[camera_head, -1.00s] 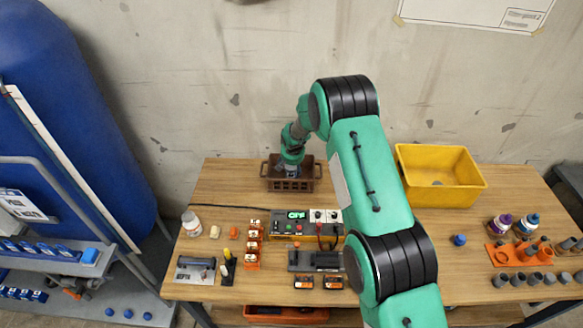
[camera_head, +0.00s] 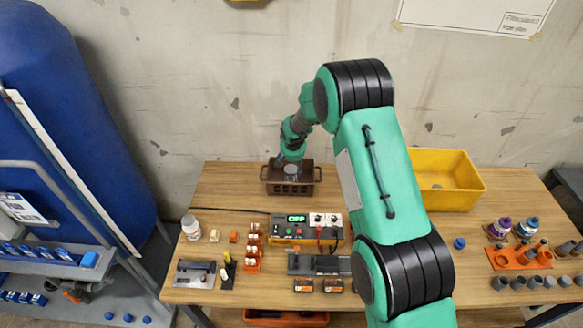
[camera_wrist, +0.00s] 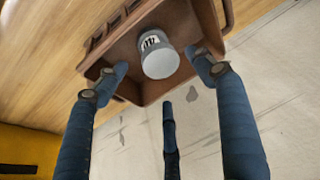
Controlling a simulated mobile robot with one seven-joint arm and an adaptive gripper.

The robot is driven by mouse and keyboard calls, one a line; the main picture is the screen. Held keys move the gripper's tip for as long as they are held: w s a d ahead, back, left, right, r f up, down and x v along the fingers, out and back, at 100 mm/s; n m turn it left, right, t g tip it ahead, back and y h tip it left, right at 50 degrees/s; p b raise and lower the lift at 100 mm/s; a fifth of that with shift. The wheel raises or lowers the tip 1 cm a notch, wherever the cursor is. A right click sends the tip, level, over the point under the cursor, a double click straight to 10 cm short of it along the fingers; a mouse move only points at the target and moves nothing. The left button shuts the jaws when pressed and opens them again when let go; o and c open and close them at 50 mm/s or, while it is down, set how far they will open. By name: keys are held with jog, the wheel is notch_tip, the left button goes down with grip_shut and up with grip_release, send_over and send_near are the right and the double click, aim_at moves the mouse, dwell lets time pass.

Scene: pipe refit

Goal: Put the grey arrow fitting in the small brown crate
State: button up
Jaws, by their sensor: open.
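The small brown crate (camera_head: 291,188) stands at the back of the wooden table. The grey arrow fitting (camera_wrist: 159,55) is inside it, a short grey cylinder with a pale end and a dark mark on its side. The fitting also shows in the head view (camera_head: 291,170). My gripper (camera_wrist: 157,72) is open, with its blue fingers spread around the fitting and gaps on both sides. In the head view my gripper (camera_head: 284,158) is at the crate's back left, tilted. The fitting's underside is hidden.
A yellow bin (camera_head: 446,197) stands to the right, behind my arm. A control box (camera_head: 300,229) with a lit display is in front of the crate. A white bottle (camera_head: 190,227) stands at the left. An orange rack (camera_head: 518,256) with grey fittings is at the right.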

jog(key=shift+v, duration=2.55)
jog(key=s+d+r, duration=0.5)
jog(key=s+r, duration=0.2)
jog(key=r, duration=0.4)
jog(key=s+d+r, duration=0.5)
jog(key=s+r, duration=0.2)
jog(key=r, duration=0.3)
jog(key=s+d+r, duration=0.5)
jog(key=s+r, duration=0.2)
jog(key=r, duration=0.4)
jog(key=s+d+r+m, duration=0.1)
jog(key=s+d+r, duration=0.25)
jog(key=s, duration=0.55)
jog(key=s+d+r, duration=0.2)
jog(key=s+r, duration=0.2)
jog(key=s, duration=0.5)
jog(key=s+d+f+t, duration=0.1)
jog(key=s+d, duration=0.2)
jog(key=s, duration=1.5)
jog(key=shift+s, duration=0.25)
jog(key=shift+f, duration=0.2)
